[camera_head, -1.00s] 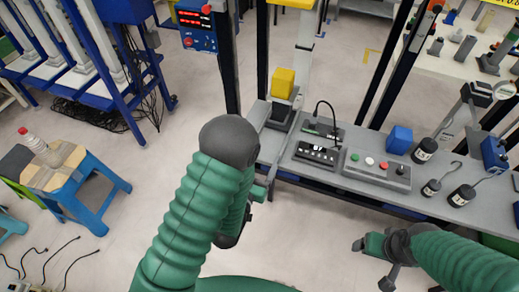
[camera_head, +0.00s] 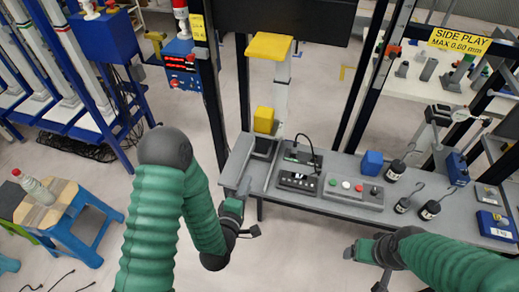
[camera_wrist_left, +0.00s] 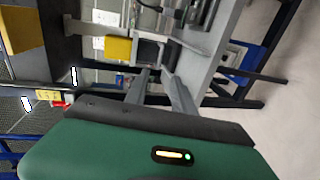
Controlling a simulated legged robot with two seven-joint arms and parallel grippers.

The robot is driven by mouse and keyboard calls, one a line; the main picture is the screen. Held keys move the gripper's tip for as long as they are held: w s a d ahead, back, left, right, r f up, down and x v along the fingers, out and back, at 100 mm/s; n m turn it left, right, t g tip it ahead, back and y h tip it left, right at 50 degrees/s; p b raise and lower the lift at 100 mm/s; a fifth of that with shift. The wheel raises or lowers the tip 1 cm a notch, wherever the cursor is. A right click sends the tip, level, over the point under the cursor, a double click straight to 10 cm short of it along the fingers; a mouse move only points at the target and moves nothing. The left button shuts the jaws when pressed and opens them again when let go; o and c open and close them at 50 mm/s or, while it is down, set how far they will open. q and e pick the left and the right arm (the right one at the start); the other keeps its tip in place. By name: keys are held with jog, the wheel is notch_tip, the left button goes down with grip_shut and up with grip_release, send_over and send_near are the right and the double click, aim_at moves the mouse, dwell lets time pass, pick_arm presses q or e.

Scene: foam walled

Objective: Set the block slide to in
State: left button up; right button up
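A yellow block (camera_head: 264,120) sits at the back of a dark grey slide fixture (camera_head: 265,147) on the left end of the grey bench. In the left wrist view the yellow block (camera_wrist_left: 117,50) is beside the dark slide fixture (camera_wrist_left: 148,52). I cannot read any in or out mark. My left gripper (camera_head: 245,205) is by the bench's left front corner, short of the fixture. In the left wrist view its two grey fingers (camera_wrist_left: 157,76) are apart with nothing between them. My right gripper (camera_head: 358,268) hangs in front of the bench, fingers apart and empty.
A yellow pad (camera_head: 269,46) on a column stands above the block. Right of the fixture are a black switch box (camera_head: 299,182), a button panel (camera_head: 353,190), a blue block (camera_head: 372,163) and black weights (camera_head: 395,170). Dark posts rise behind the bench (camera_head: 465,210).

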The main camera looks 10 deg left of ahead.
aim_at(261, 155)
pick_arm(q)
jog(key=b+x, duration=0.5)
jog(key=b, duration=0.2)
jog(key=shift+w+d+f, duration=0.1)
jog(key=shift+w+d, duration=0.1)
jog(key=shift+w, duration=0.05)
jog(key=x, duration=1.1)
jog(key=shift+w+a+f, duration=0.1)
jog(key=shift+w+f, duration=0.1)
jog(key=shift+w, duration=0.05)
grip_shut()
jog(key=shift+f, duration=0.15)
